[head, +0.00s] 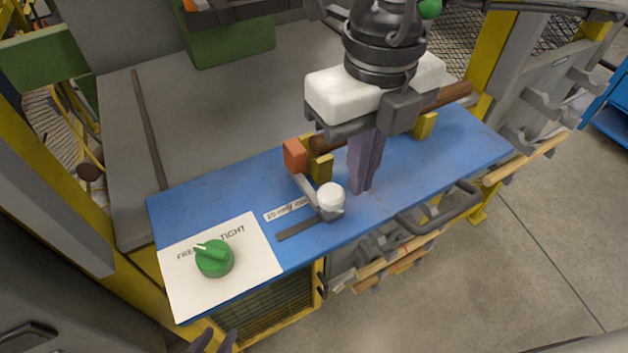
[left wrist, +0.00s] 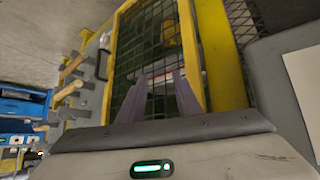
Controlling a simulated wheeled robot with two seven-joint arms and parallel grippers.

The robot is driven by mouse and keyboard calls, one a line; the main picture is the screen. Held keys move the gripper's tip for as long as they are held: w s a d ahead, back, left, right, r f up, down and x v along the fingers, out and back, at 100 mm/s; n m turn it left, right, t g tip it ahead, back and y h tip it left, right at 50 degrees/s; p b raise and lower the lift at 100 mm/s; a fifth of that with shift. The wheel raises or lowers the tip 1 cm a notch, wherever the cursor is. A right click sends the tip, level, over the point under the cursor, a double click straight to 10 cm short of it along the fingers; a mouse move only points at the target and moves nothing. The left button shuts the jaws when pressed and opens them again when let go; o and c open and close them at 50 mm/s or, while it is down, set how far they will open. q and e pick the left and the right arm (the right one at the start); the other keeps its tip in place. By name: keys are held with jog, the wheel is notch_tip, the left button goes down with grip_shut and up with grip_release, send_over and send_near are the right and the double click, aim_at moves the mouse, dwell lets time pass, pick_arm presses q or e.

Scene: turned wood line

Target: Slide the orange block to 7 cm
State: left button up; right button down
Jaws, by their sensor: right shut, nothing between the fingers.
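The orange block (head: 294,156) sits on the blue board (head: 440,150), against the left yellow bracket (head: 321,168) near the left end of a brown wooden rod (head: 446,97). A thin grey bar runs from beside the block to a white round knob (head: 330,196) over a dark strip (head: 300,228). My right gripper (head: 360,190) is shut and empty, pointing down just right of the white knob, and its body hides the rod's middle. My left gripper (head: 217,340) is low at the front edge; its fingers stand apart and empty in the left wrist view (left wrist: 157,82).
A green dial (head: 214,258) on a white plate (head: 188,290) points towards FREE, left of TIGHT. A label partly reading 10 mm (head: 286,210) lies beside the strip. A grey handle (head: 438,207) sticks out at the board's front. A second yellow bracket (head: 425,125) stands right.

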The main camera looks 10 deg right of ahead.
aim_at(333, 191)
jog(key=shift+f+b, duration=1)
jog(key=shift+f, duration=0.05)
jog(key=shift+s+a+b, duration=0.2)
jog(key=shift+s+a, duration=0.05)
jog(key=shift+a, duration=0.4)
jog(key=shift+s+a+b, duration=0.2)
jog(key=shift+a+b, duration=0.05)
jog(key=shift+a, duration=0.35)
jog(key=shift+s+a+b, duration=0.2)
jog(key=shift+s+a, duration=0.05)
jog(key=shift+a, duration=0.4)
dwell(0.8)
jog(key=shift+w+d+r+p, duration=0.1)
jog(key=shift+d+r+p, duration=0.1)
jog(key=shift+r+p, duration=0.7)
jog(key=shift+w+d+r+p, duration=0.1)
jog(key=shift+d+r+p, duration=0.15)
jog(key=shift+r, duration=1.2)
jog(key=shift+w+d+r+p, duration=0.15)
jog(key=shift+r+p, duration=0.5)
jog(key=shift+r, duration=0.5)
jog(key=shift+s, duration=0.1)
